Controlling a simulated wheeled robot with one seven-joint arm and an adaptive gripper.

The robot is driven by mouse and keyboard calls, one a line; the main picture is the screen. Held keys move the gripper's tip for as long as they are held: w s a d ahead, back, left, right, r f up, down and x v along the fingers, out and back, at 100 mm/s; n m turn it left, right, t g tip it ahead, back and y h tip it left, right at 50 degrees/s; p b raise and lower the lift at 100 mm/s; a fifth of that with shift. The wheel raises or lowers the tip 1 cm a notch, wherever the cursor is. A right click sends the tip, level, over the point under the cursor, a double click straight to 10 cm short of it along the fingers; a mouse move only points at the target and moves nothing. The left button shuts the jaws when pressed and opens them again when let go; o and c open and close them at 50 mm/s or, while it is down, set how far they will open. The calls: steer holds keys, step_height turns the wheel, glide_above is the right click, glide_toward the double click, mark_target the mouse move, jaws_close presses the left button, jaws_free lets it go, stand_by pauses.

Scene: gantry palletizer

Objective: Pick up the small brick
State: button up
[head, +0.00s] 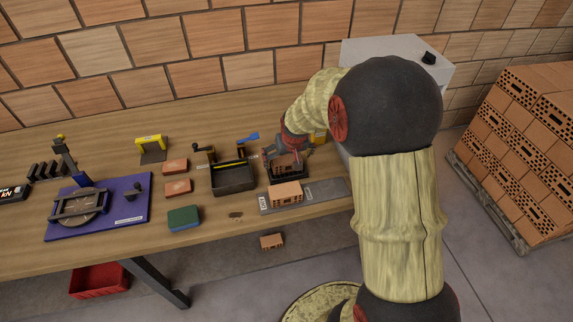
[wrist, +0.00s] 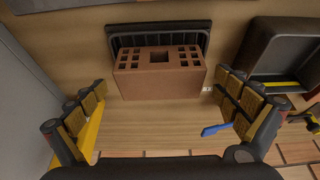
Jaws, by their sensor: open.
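A small reddish-brown brick (head: 284,161) with holes in its top sits at a shallow black tray (head: 271,178) on the wooden table. In the wrist view the brick (wrist: 160,80) is in front of my gripper, and the ribbed tray (wrist: 125,30) shows behind it. My gripper (head: 288,149) is over the tray in the head view, partly hidden by my own arm. In the wrist view my gripper (wrist: 163,104) is open, with one padded finger on each side of the brick's line and visible space between. Nothing is held.
Another brick (head: 286,192) rests on a grey plate (head: 325,188) in front of the tray. A dark open box (head: 234,181) stands left of it. Flat bricks (head: 177,187) and a green block (head: 183,218) lie further left. A blue-handled tool (wrist: 216,129) lies nearby.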

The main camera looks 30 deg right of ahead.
steer(key=shift+x, duration=0.85)
steer(key=shift+c, duration=0.5)
steer(key=shift+r, duration=0.1)
steer(key=c, duration=1.4)
